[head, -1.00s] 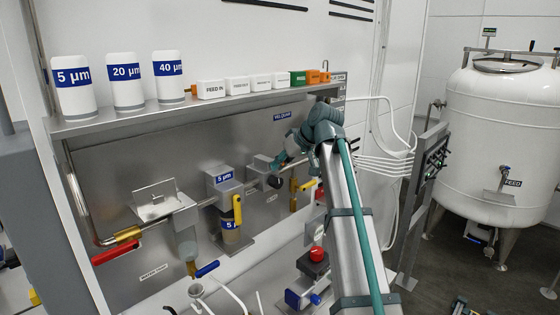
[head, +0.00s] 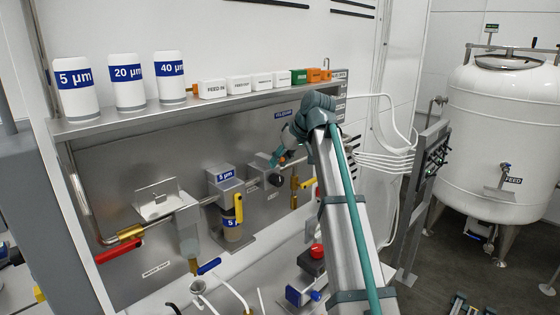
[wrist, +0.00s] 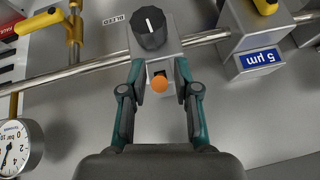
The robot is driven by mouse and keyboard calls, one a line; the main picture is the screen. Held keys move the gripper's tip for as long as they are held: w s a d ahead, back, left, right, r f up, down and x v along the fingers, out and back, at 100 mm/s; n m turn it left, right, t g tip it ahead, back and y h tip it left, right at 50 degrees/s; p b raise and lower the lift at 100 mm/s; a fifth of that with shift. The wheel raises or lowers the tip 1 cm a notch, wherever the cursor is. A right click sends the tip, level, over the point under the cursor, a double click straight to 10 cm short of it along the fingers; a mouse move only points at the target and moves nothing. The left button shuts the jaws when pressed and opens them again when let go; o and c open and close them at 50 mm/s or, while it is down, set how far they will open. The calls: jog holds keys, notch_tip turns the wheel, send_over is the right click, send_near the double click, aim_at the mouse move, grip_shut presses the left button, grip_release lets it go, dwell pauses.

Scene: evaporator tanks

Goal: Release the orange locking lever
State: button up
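The orange locking lever shows in the wrist view as a round orange knob (wrist: 160,84) at a dark slot on a metal block (wrist: 158,52). A black rotary knob (wrist: 149,27) with a white mark sits on the same block. My gripper (wrist: 160,70) is open, with one finger on each side of the orange knob. A gap shows on both sides, so the fingers look clear of it; the depth between them is hard to judge. In the head view my gripper (head: 279,158) is at the block on the back panel, and the orange knob is hard to make out there.
A steel pipe (wrist: 80,74) runs past the block. A 5 µm filter housing (wrist: 250,40) with a yellow handle stands to the right, and a pressure gauge (wrist: 16,146) is at lower left. A shelf (head: 130,114) with bottles and labelled blocks is above.

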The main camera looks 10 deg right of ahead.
dwell(0.3)
jog(key=v, duration=1.2)
